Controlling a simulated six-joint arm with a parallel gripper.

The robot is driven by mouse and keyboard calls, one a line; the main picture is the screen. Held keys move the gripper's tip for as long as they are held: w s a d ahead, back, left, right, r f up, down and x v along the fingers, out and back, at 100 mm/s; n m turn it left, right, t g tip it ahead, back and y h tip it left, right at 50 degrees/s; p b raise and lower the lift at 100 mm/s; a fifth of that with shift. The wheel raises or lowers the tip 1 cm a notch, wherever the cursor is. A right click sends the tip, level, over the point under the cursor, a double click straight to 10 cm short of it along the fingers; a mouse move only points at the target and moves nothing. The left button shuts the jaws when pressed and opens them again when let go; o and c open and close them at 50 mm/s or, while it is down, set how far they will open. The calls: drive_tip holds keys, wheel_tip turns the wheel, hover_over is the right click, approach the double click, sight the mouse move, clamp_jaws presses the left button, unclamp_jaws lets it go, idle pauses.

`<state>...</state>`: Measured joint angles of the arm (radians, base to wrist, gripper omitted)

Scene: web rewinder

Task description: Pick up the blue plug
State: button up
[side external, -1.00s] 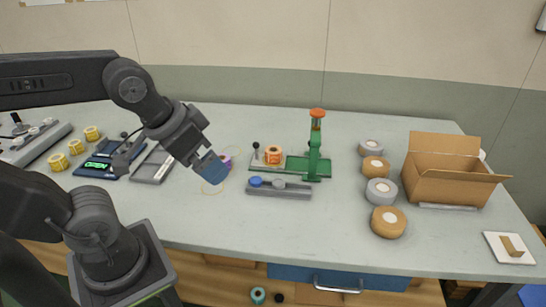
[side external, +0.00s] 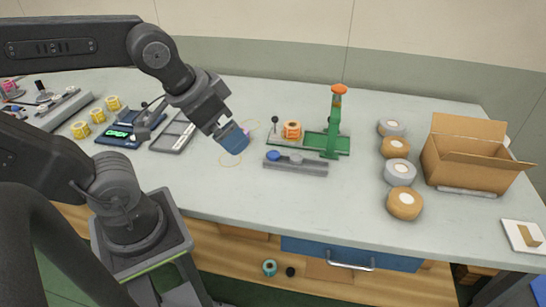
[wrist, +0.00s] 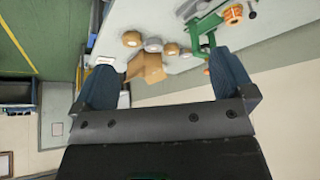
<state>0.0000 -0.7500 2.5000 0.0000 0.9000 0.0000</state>
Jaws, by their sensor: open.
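The blue plug (side external: 273,155) sits at the left end of a grey holder (side external: 305,169) on the table, in the side view. A grey round piece (side external: 296,159) sits beside it on the same holder. My gripper (side external: 236,140), with blue fingers, hangs above the table to the left of the holder, apart from the plug. In the wrist view its two fingers (wrist: 166,72) are spread wide with nothing between them. I cannot make out the plug in the wrist view.
A green press (side external: 333,125) with an orange roll (side external: 292,130) stands behind the holder. Several tape rolls (side external: 404,203) and an open cardboard box (side external: 462,172) are to the right. A grey tray (side external: 158,143) and dark scale (side external: 118,136) lie left. The table's front middle is clear.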

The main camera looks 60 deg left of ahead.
drive_tip(key=c, duration=0.5)
drive_tip(key=shift+c, duration=0.2)
drive_tip(key=g, duration=0.6)
hover_over(274, 153)
wheel_tip(274, 153, down, 14)
drive_tip(key=f, duration=0.7)
drive_tip(key=shift+s+d+f, duration=0.15)
drive_tip(key=shift+d+f, duration=0.15)
drive_tip(key=shift+f, duration=0.1)
drive_tip(key=shift+a+f, duration=0.2)
drive_tip(key=shift+f, duration=2.75)
